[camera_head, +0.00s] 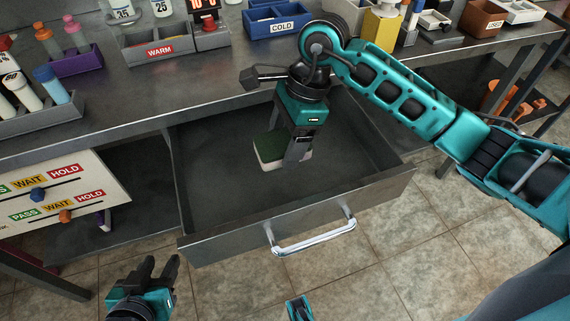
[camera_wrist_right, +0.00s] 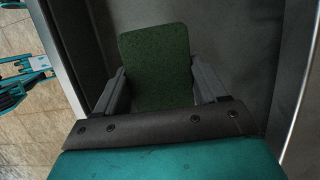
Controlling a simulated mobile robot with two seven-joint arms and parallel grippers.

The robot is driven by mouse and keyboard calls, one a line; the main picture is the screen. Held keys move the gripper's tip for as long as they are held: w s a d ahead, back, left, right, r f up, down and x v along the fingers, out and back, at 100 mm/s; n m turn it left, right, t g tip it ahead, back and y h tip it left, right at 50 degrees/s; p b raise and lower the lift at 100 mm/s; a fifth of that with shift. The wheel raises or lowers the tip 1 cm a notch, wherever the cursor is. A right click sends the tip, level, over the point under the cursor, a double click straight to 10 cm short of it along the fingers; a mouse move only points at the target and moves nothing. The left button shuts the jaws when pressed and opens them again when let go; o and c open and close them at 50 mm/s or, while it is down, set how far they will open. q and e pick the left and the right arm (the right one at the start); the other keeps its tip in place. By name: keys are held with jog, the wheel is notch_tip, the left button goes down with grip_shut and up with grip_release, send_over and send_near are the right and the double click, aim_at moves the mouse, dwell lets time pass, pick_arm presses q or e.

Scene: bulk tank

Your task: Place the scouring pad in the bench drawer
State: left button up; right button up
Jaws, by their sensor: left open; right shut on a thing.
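The scouring pad (camera_head: 272,150) has a green top and a pale underside. My right gripper (camera_head: 296,160) is shut on it and holds it inside the open bench drawer (camera_head: 215,242). In the right wrist view the green pad (camera_wrist_right: 155,62) sits between the two fingers of the right gripper (camera_wrist_right: 162,92). I cannot tell whether the pad touches the drawer floor. The drawer is pulled out, grey metal, with a chrome handle (camera_head: 315,240). The drawer looks otherwise empty, though the arm hides part of it. My left gripper (camera_head: 155,278) is open and empty, low at the left, in front of the drawer.
The bench top (camera_head: 190,80) above holds a blue COLD bin (camera_head: 283,22), a grey WARM bin (camera_head: 160,48) and bottle racks (camera_head: 45,115) at the left. A sliding PASS/WAIT/HOLD panel (camera_head: 60,190) is left of the drawer. Tiled floor in front is clear.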

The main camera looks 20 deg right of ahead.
aim_at(281, 177)
notch_tip(281, 177, down, 4)
jog(key=shift+r, duration=0.15)
notch_tip(281, 177, down, 4)
jog(key=shift+r+b, duration=0.2)
jog(key=shift+b, duration=0.2)
jog(key=shift+f, duration=0.1)
jog(key=o, duration=0.9)
jog(key=shift+o, duration=0.2)
